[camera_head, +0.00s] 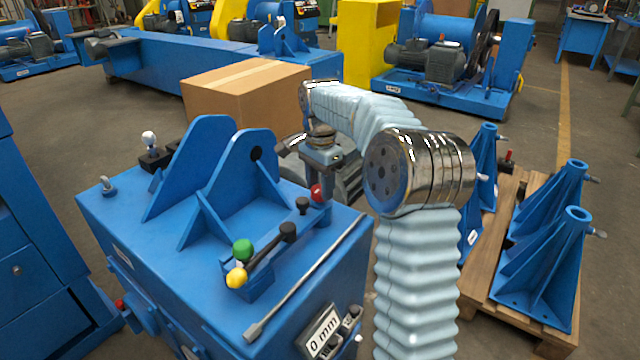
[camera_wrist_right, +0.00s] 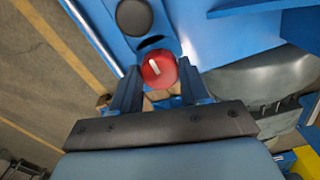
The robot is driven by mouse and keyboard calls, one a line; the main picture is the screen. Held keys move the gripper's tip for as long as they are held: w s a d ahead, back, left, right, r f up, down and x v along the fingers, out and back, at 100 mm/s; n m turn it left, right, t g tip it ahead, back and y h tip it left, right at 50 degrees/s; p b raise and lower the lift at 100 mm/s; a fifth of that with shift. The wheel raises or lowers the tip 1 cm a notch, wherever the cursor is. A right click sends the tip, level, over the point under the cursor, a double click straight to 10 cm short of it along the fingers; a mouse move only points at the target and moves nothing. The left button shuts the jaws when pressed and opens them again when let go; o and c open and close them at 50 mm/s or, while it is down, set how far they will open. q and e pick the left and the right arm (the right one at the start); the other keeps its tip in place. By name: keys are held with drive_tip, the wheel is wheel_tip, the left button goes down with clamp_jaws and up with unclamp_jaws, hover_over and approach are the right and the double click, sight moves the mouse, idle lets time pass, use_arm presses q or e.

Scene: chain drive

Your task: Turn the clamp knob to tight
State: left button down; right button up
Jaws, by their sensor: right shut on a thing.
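The red clamp knob (camera_head: 318,194) sits at the right rear edge of the blue machine's top (camera_head: 335,222). In the right wrist view the knob (camera_wrist_right: 158,69) is round, with a short white mark on its face, tilted a little from upright in the picture. My right gripper (camera_head: 322,180) comes down over the knob from behind. Its two blue fingers (camera_wrist_right: 160,84) are shut on the knob, one on each side. I cannot read any tight or loose marking. My left gripper is not in view.
A long metal rod (camera_head: 300,285) rests on the top. A blue bracket (camera_head: 215,180) rises at left. A cardboard box (camera_head: 245,95) stands behind.

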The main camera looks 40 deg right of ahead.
sight(320, 188)
idle(0.4)
drive_tip(key=o, duration=1.1)
drive_tip(key=shift+c, duration=0.2)
drive_tip(key=shift+r, duration=0.1)
wheel_tip(320, 188, up, 14)
drive_tip(key=shift+f, duration=0.2)
